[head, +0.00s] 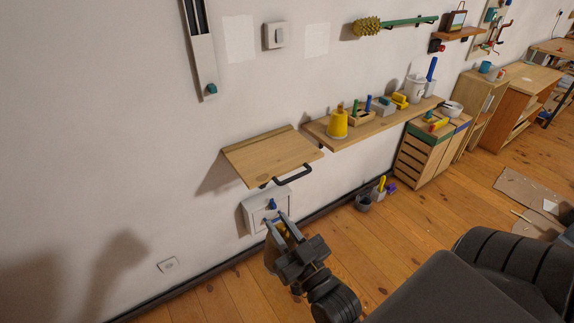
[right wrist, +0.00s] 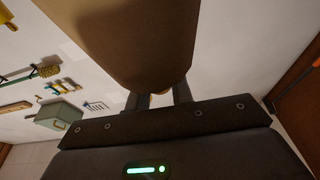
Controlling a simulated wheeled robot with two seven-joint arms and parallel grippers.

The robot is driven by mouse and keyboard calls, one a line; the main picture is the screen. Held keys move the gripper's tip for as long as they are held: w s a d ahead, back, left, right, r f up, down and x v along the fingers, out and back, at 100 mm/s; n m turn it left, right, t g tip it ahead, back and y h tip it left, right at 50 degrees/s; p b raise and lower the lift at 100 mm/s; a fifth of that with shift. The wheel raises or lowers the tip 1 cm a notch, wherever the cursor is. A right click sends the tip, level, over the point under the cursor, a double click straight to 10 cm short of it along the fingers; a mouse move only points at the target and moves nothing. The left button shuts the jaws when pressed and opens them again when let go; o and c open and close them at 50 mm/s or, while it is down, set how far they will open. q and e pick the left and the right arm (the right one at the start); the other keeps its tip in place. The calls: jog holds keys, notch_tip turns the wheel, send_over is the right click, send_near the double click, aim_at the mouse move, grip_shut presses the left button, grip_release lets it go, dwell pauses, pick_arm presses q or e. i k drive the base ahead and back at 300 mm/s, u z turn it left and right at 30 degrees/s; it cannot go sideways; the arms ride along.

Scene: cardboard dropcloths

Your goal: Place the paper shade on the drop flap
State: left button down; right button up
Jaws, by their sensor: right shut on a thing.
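The drop flap (head: 270,158) is a light wooden board on the wall, standing out level like a small shelf, with a black handle at its front edge. Its top is bare. My right gripper (head: 280,226) is below and in front of the flap, apart from it. It is shut on the paper shade, a brown tapered body that is mostly hidden behind the gripper in the head view (head: 270,257). In the right wrist view the shade (right wrist: 125,38) fills the upper middle, its narrow end between the fingers. My left gripper is not in view.
A wooden wall shelf (head: 374,128) right of the flap holds a yellow cone-shaped object (head: 337,123), blocks and a white pot (head: 415,88). A white wall box (head: 256,213) sits under the flap. Small pots (head: 364,203) stand on the floor. The air above the flap is clear.

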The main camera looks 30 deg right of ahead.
aim_at(275, 154)
jog(key=u, duration=0.55)
jog(key=i, duration=1.05)
jog(key=z, duration=0.75)
jog(key=i, duration=0.4)
jog(key=z, duration=0.4)
